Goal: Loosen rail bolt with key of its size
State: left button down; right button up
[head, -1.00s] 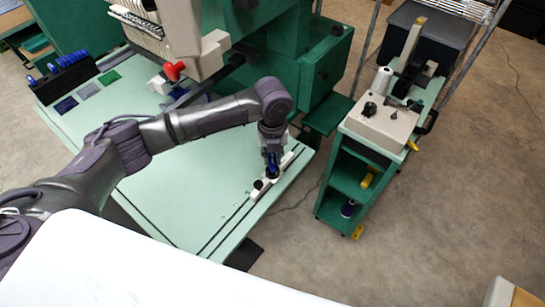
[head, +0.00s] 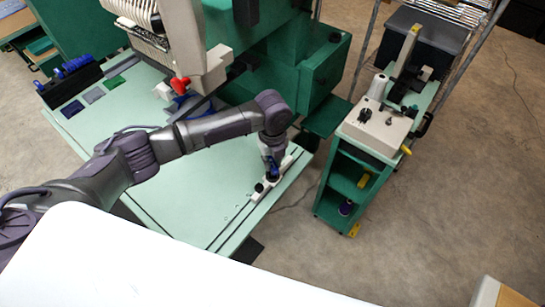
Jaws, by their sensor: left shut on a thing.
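My left gripper (head: 272,158) points down over the right end of the pale green table. It is shut on a blue-handled key (head: 271,168), which stands roughly upright at the white rail clamp (head: 262,190). The clamp sits across the dark rail line (head: 232,228) near the table's front right edge. A dark round knob or bolt (head: 259,187) shows on the clamp's near part. The key's lower tip and the bolt under it are hidden or too small to tell, so I cannot see whether they are engaged. My right gripper is not in view.
A rack with several blue-handled keys (head: 75,68) stands at the table's far left, beside coloured patches (head: 92,97). The green embroidery machine (head: 255,70) rises behind my arm. A green cart (head: 350,178) stands to the right, with open floor between.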

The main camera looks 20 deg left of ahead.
pick_arm(q)
jog(key=shift+r+n+p, duration=0.15)
jog(key=shift+n+p, duration=1.65)
jog(key=shift+p, duration=0.1)
jog(key=shift+n+p, duration=1.45)
jog(key=shift+n, duration=0.25)
jog(key=c, duration=1.5)
grip_release()
jog(key=o, duration=0.5)
notch_tip(320, 180, up, 7)
jog(key=shift+r, duration=0.1)
